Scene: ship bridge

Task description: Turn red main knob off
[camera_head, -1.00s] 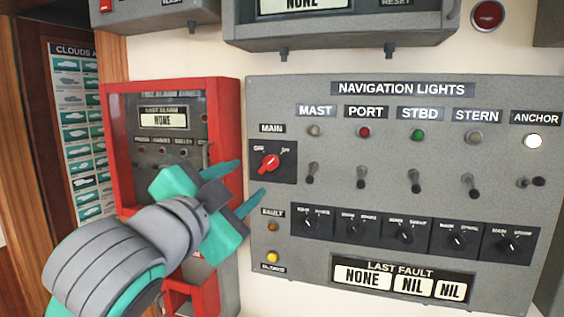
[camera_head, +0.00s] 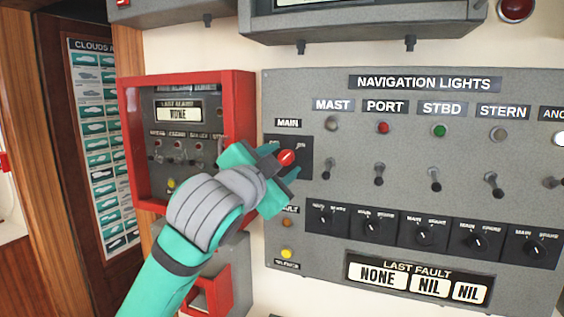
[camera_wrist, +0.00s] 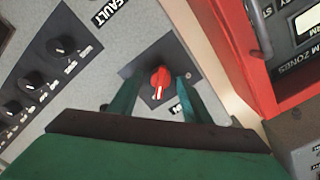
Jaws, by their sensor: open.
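The red main knob (camera_head: 286,157) sits on a black square plate under the MAIN label, at the left of the grey navigation lights panel (camera_head: 400,97). My gripper (camera_head: 284,160) is open, with its teal fingers reaching to either side of the knob. In the wrist view the red knob (camera_wrist: 160,80) shows between the two fingertips (camera_wrist: 155,88), with a white pointer mark on it. I cannot tell whether the fingers touch it. In the head view the gripper hides part of the black plate and the OFF label.
A red-framed alarm box (camera_head: 130,130) is close on the left and stands out from the wall. Toggle switches (camera_head: 378,172) and a row of black knobs (camera_head: 425,232) lie to the right. A yellow button (camera_head: 286,253) is below.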

